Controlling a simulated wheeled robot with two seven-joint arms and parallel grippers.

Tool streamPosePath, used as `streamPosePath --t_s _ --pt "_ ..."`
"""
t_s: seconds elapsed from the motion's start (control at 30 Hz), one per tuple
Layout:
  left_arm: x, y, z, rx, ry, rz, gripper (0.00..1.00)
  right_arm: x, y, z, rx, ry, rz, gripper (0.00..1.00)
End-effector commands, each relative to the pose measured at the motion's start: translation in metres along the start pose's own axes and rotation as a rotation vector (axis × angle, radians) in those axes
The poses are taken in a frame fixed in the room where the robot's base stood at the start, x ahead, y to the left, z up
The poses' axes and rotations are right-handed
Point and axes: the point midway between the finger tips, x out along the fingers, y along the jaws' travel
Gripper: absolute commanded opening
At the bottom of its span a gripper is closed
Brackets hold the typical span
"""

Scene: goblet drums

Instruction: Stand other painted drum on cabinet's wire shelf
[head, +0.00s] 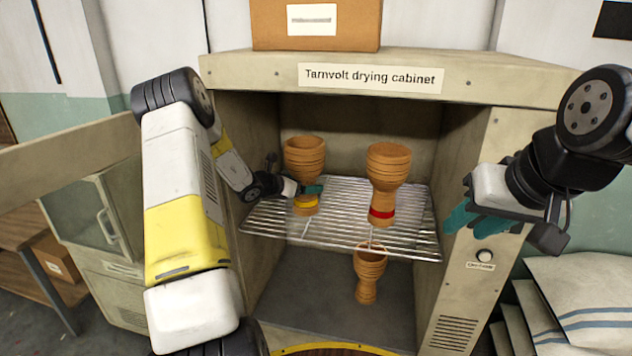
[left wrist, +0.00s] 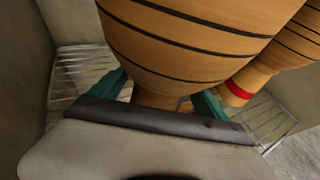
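A goblet drum with a yellow band (head: 303,158) is upright at the left part of the wire shelf (head: 340,235); its foot appears to meet the wires. My left gripper (head: 308,190) is shut on its narrow waist, just above the yellow band. The left wrist view shows the drum's bowl (left wrist: 190,45) filling the upper part, with a teal finger on each side of the waist. A goblet drum with a red band (head: 388,165) stands upright on the shelf to the right, apart from the first. My right gripper (head: 475,218) is open and empty outside the cabinet's right wall.
A plain smaller drum (head: 367,285) stands on the cabinet floor below the shelf. The cabinet (head: 480,130) has its door (head: 85,150) swung open to the left. A cardboard box (head: 275,25) sits on top. Stacked sacks (head: 580,300) lie at the lower right.

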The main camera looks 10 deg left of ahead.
Motion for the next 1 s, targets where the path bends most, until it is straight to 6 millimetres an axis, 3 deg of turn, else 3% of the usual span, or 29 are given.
streamPosePath --t_s 0.37,0.8,1.0 --pt "-0.005 0.001 0.004 -0.001 0.0 0.001 0.86 0.0 0.0 0.0 0.0 0.0 0.0 0.36" --pt "-0.092 0.001 0.004 0.001 0.0 0.003 0.86 0.0 0.0 0.0 0.0 0.0 0.0 0.36" --pt "-0.116 0.0 0.003 -0.001 0.001 0.001 0.86 0.0 0.0 0.0 0.0 0.0 0.0 0.36"
